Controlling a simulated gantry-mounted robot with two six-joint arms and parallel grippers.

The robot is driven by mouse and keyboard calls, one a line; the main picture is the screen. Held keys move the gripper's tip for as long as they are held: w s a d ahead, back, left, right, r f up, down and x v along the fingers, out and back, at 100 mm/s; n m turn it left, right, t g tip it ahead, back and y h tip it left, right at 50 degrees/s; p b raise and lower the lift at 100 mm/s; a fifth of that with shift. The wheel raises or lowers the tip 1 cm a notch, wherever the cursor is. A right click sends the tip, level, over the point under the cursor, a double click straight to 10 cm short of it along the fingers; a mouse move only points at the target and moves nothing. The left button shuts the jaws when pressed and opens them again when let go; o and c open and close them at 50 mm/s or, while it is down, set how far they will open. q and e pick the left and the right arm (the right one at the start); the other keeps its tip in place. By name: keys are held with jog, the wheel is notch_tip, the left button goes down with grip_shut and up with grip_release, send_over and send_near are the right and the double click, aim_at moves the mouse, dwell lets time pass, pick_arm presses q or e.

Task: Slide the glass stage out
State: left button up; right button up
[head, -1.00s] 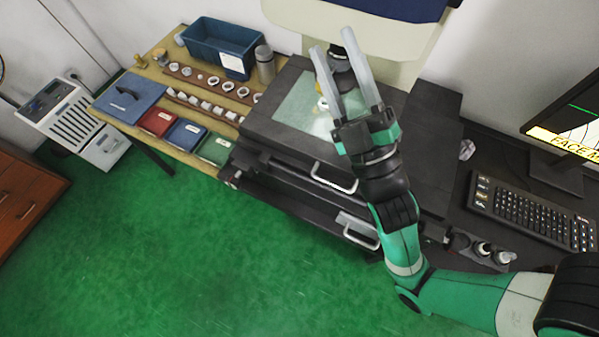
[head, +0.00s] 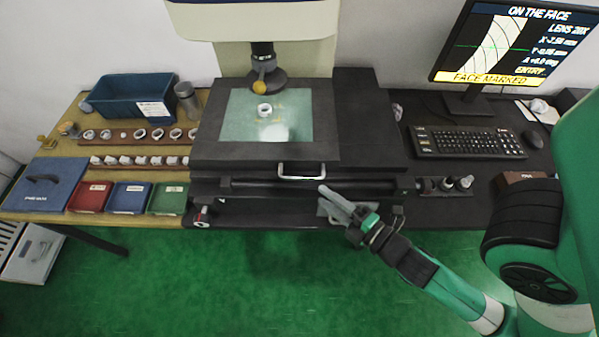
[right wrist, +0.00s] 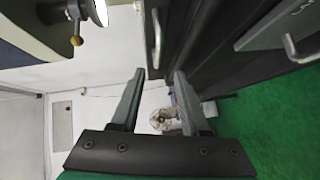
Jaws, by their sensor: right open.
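The glass stage (head: 240,125) is a pale greenish pane in a dark frame under the lens of the measuring machine (head: 264,70). A white ring (head: 264,111) sits on the glass. A silver handle (head: 301,172) is on the front of the frame; a handle also shows at the top of the right wrist view (right wrist: 156,38). My right gripper (head: 332,197) is open and empty, in front of the machine, below and right of the handle. Its two fingers show apart in the right wrist view (right wrist: 158,75). My left gripper is in no view.
A wooden bench at left holds a blue bin (head: 125,97), rows of rings, a blue case (head: 45,184) and red, blue and green trays. A keyboard (head: 468,141) and monitor (head: 510,45) stand at right. The green floor in front is clear.

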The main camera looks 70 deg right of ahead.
aim_at(302, 179)
jog(key=p+x, duration=0.1)
jog(key=x, duration=0.7)
jog(key=shift+w+d+r, duration=0.1)
jog(key=shift+w+d, duration=0.1)
jog(key=shift+w, duration=0.1)
jog(key=shift+w+d, duration=0.25)
jog(key=shift+w, duration=0.3)
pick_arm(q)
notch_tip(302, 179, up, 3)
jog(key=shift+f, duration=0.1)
pick_arm(e)
grip_shut()
